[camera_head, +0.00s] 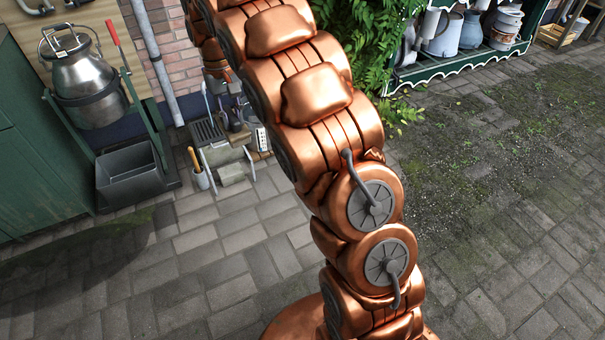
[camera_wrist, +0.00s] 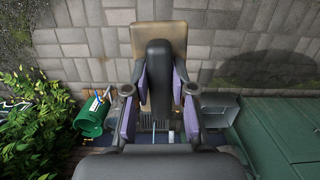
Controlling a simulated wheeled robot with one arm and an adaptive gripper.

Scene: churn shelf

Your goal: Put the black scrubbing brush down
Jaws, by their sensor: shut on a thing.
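My gripper (camera_wrist: 159,82) shows in the wrist view, its purple-padded fingers closed on the two sides of the black scrubbing brush (camera_wrist: 158,62). The brush has a dark, long body, with a tan block (camera_wrist: 145,38) at its far end and behind it. The brush is held up in front of the camera, with grey paving beyond it. I cannot tell its height above the ground.
In the head view a low rack (camera_head: 208,133) with small tools stands by the brick wall. Left are a grey bin (camera_head: 130,178), a metal churn (camera_head: 88,88) and a green cabinet (camera_head: 38,150). A shelf with pale jugs (camera_head: 472,32) stands at the back right. The paving (camera_head: 215,265) is clear.

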